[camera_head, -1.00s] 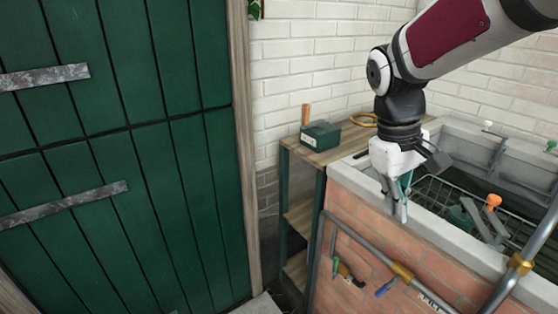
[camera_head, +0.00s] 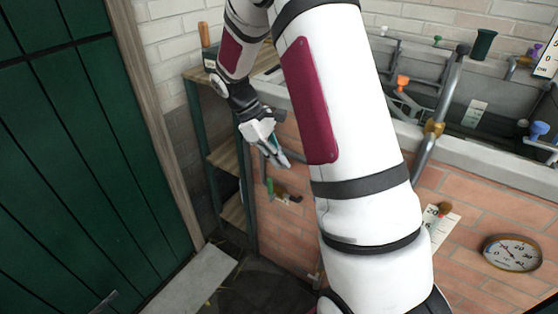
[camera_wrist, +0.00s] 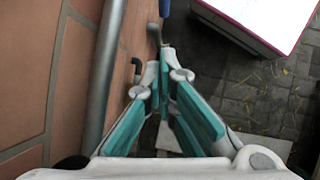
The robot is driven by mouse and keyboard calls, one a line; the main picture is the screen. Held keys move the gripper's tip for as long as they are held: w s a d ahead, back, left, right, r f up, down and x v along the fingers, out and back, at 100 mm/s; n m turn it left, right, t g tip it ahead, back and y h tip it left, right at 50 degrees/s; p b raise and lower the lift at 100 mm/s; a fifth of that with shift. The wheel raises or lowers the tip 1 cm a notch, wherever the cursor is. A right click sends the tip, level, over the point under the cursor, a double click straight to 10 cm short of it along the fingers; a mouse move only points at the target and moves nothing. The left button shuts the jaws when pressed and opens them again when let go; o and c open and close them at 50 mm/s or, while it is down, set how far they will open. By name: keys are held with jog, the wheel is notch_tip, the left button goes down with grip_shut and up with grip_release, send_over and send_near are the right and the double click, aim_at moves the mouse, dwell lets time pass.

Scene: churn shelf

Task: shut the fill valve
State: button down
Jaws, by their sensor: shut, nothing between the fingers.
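No handle is readably marked as the fill valve, so I cannot tell which one it is. A green handle (camera_head: 270,188) sits low on the brick wall of the trough, beside a dark fitting with a red part. My gripper (camera_head: 284,162) is shut and empty, just above this handle in the head view. In the wrist view, my gripper (camera_wrist: 164,60) points along the brick wall, its teal-padded fingers converging. A blue handle (camera_wrist: 165,8) with a metal piece below it shows beyond the fingertips, apart from them. My arm hides part of the wall and pipes.
A grey pipe (camera_wrist: 103,75) runs along the bricks beside my gripper. A round dial (camera_head: 512,252), a blue knob (camera_head: 540,130) and an orange knob (camera_head: 403,82) are at the right. A wooden shelf (camera_head: 228,158) and a green door (camera_head: 70,170) are at left.

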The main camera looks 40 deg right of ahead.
jog(key=s+d+f+b, duration=0.2)
jog(key=s+d+f, duration=0.2)
jog(key=s+f, duration=0.2)
jog(key=shift+f+b, duration=0.35)
jog(key=shift+f, duration=0.1)
jog(key=shift+s+d+f+g+h+p, duration=0.15)
jog(key=shift+s+f+g+h+p, duration=0.15)
jog(key=shift+s+f+g+p, duration=0.4)
jog(key=shift+s+d+f+g+h+p, duration=0.15)
jog(key=shift+g+h+p, duration=0.25)
jog(key=shift+g, duration=0.5)
jog(key=shift+w, duration=0.1)
